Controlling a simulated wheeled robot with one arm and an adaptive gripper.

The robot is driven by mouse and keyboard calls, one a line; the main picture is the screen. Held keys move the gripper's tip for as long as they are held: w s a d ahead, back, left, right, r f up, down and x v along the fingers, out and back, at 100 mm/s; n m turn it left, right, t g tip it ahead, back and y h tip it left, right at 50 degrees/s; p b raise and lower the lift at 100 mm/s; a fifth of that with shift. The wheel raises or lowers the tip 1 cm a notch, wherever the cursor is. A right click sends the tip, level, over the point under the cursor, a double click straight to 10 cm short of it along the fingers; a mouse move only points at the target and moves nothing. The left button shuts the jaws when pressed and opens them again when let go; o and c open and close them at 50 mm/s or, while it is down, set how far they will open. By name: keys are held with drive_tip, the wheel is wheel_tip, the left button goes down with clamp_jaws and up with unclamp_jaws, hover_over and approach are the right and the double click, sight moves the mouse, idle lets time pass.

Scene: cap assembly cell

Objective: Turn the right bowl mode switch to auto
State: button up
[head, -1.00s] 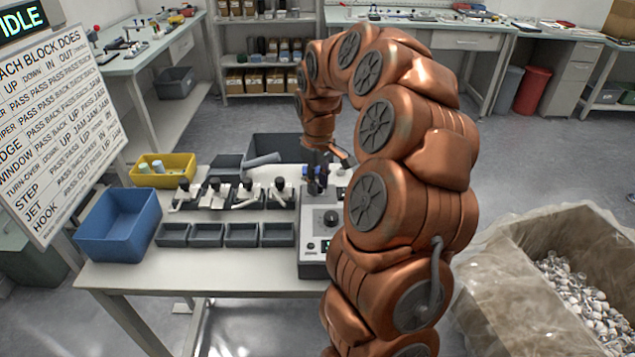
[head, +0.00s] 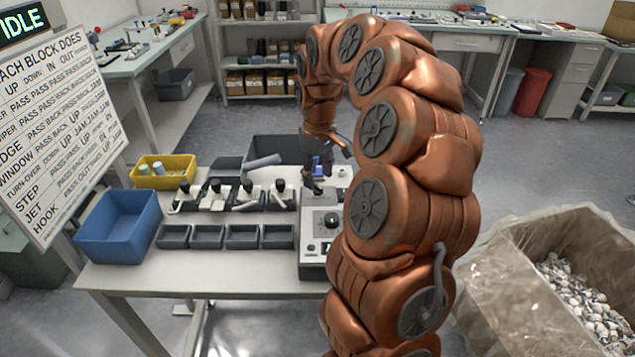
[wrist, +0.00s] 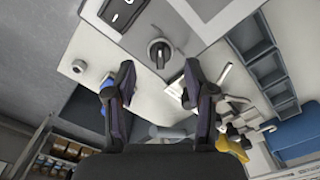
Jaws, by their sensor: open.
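My gripper (head: 316,182) is above the back part of the grey control box (head: 313,263) on the bench. In the wrist view my gripper (wrist: 159,84) has its two dark fingers wide apart with nothing between them. A black rotary knob with a pale pointer mark (wrist: 159,52) sits just beyond the fingertips, apart from them.
Several black-topped fixtures (head: 248,195) and small dark trays (head: 207,237) stand left of the box. A blue bin (head: 123,227) and a yellow bin (head: 163,171) are farther left. A large lined crate of parts (head: 508,272) stands on the right. A status sign (head: 22,22) reads IDLE.

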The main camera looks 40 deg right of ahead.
sight(317, 186)
wheel_tip(317, 186, up, 9)
idle(0.4)
drive_tip(key=shift+f, duration=0.1)
idle(0.3)
drive_tip(key=s+a+r+p, duration=0.2)
drive_tip(key=s+a, duration=0.3)
drive_tip(key=a, duration=0.6)
drive_tip(key=s+a+f+p, duration=0.1)
drive_tip(key=s+a, duration=0.3)
drive_tip(key=s, duration=0.4)
drive_tip(key=s+a+f+m+g+p, duration=0.1)
drive_tip(key=s+a, duration=0.3)
drive_tip(key=s, duration=0.4)
drive_tip(key=s+a+f+p, duration=0.2)
drive_tip(key=s+a+p, duration=0.1)
drive_tip(key=s, duration=0.4)
drive_tip(key=shift+s+a+m+g, duration=0.4)
drive_tip(key=shift+a, duration=0.25)
